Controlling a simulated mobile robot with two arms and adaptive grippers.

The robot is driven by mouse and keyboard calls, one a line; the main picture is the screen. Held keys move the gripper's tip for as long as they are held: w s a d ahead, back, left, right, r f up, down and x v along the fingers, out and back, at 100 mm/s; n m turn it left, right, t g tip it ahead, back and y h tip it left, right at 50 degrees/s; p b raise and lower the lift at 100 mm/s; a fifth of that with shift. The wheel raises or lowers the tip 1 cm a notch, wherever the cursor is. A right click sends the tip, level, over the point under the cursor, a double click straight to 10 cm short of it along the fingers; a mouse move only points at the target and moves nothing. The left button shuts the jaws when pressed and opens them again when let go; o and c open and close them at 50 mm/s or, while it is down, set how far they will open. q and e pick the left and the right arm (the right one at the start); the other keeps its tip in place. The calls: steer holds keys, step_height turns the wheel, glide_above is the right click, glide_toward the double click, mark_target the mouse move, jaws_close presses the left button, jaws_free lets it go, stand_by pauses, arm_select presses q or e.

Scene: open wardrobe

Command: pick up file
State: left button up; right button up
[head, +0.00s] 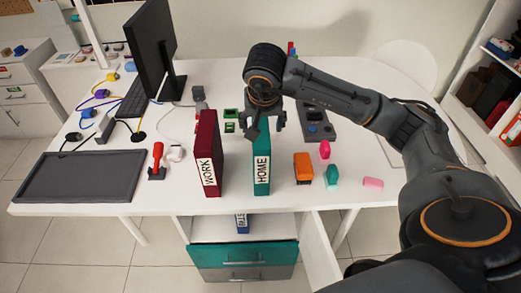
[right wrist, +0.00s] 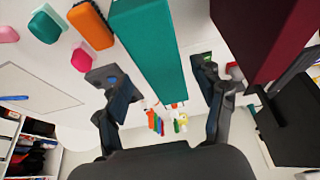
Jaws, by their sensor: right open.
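A teal file labelled HOME (head: 262,168) stands upright on the white table near its front edge. A dark red file labelled WORK (head: 208,158) stands upright to its left. My right gripper (head: 267,124) is open and empty, just above and behind the top of the teal file. In the right wrist view the teal file (right wrist: 148,50) shows beyond and between the spread fingers of my right gripper (right wrist: 162,88), and the dark red file (right wrist: 262,35) lies to the right. My left gripper is not in view.
An orange item (head: 303,167) and small pink and green items (head: 332,175) lie right of the teal file. A red-handled stamp (head: 157,160), a dark desk pad (head: 80,176) and a monitor (head: 150,45) are at left. A drawer unit (head: 245,255) stands below.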

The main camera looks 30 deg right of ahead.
steer(key=shift+w+f, duration=0.15)
steer(key=shift+f, duration=0.2)
steer(key=p+x, duration=0.2)
steer(key=x, duration=0.3)
steer(key=shift+w+f+p, duration=0.15)
steer(key=shift+w+p, duration=0.05)
steer(key=shift+p, duration=0.2)
steer(key=shift+f+b, duration=0.2)
steer(key=shift+b, duration=0.25)
jaws_close()
